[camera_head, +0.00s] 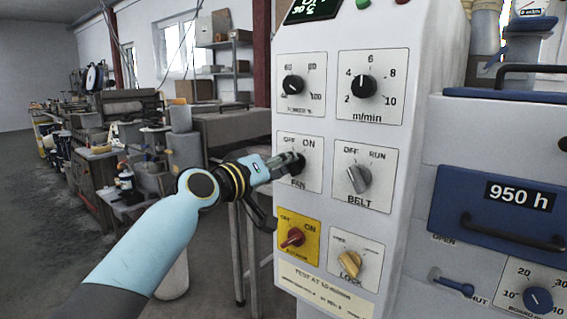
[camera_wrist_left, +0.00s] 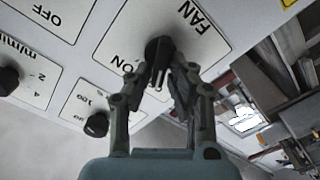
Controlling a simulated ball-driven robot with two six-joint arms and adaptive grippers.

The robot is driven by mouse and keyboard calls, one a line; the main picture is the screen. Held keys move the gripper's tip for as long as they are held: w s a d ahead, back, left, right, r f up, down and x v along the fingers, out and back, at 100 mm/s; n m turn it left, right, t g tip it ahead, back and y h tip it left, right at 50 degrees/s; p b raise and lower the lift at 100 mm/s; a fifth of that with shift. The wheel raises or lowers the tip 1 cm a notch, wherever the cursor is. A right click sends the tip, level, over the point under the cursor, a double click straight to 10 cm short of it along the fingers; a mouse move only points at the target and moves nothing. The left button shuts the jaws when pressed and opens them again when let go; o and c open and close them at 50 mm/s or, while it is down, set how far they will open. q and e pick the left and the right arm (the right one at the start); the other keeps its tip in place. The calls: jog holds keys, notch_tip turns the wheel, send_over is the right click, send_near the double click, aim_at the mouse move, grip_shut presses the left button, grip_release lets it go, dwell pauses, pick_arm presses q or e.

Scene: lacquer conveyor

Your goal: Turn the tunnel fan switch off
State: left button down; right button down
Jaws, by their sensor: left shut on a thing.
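The fan switch is a black knob (camera_wrist_left: 158,48) on a white plate (camera_head: 313,178) marked OFF, ON and FAN, on the front of the pale control panel. In the head view my left gripper (camera_head: 290,165) reaches it from the left and largely covers the knob. In the wrist view the two fingers of my left gripper (camera_wrist_left: 160,66) close on the knob from both sides. Which mark the knob points to is hard to tell behind the fingers. My right gripper is in neither view.
Close around stand the grey belt knob (camera_head: 358,179), the black power knob (camera_head: 293,86), the m/min knob (camera_head: 363,86), the red knob (camera_head: 292,237) on a yellow plate and the yellow lock knob (camera_head: 347,263). A blue drawer (camera_head: 480,210) lies to the right. Open floor lies left.

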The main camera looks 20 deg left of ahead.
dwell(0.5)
pick_arm(q)
jog(key=c, duration=1.3)
grip_release()
jog(key=shift+c, duration=0.2)
jog(key=v, duration=1.2)
